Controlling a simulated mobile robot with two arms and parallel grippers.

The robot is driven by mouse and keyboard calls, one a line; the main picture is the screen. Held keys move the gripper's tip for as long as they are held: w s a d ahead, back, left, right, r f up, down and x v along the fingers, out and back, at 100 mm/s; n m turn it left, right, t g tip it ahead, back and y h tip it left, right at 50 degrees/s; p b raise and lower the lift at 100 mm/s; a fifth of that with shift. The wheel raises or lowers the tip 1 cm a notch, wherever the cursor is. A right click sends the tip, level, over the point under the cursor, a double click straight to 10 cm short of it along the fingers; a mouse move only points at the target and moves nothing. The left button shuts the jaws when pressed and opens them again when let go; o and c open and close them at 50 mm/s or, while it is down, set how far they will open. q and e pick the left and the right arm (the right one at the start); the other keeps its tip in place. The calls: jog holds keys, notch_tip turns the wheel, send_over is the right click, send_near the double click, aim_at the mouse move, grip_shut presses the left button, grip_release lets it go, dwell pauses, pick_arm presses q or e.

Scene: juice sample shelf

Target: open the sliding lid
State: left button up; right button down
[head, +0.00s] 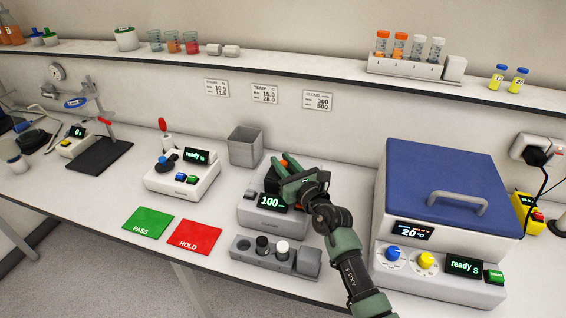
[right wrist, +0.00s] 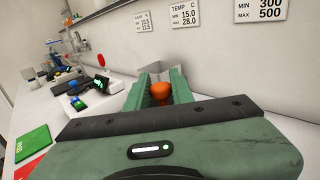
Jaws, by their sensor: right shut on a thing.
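My right gripper (head: 284,166) reaches over the grey meter (head: 259,217), whose display reads 100. In the right wrist view its green fingers are shut on a rounded orange piece (right wrist: 160,90), which looks like a knob or cap. A bit of orange also shows between the fingertips in the head view. The gripper and forearm cover most of the meter's top, so I cannot make out a sliding lid there or how far it stands open. My left gripper is not in view.
A grey open bin (head: 245,147) stands close behind the meter. A holder (head: 246,247) with a black and a white cap sits in front. A large box with a blue lid (head: 445,185) is to the right. A white device (head: 183,178) stands left.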

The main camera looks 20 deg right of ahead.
jog(key=w+d+b, duration=0.1)
jog(key=w, duration=0.1)
jog(key=w+d+b, duration=0.1)
jog(key=w, duration=0.1)
jog(key=w+d+b, duration=0.1)
jog(key=w+d, duration=0.1)
jog(key=shift+d, duration=0.1)
jog(key=c, duration=1.2)
grip_release()
jog(key=shift+c, duration=0.2)
jog(key=s, duration=0.2)
jog(key=s+d, duration=0.1)
jog(key=s, duration=0.4)
jog(key=shift+s+d, duration=0.25)
jog(key=shift+s, duration=0.1)
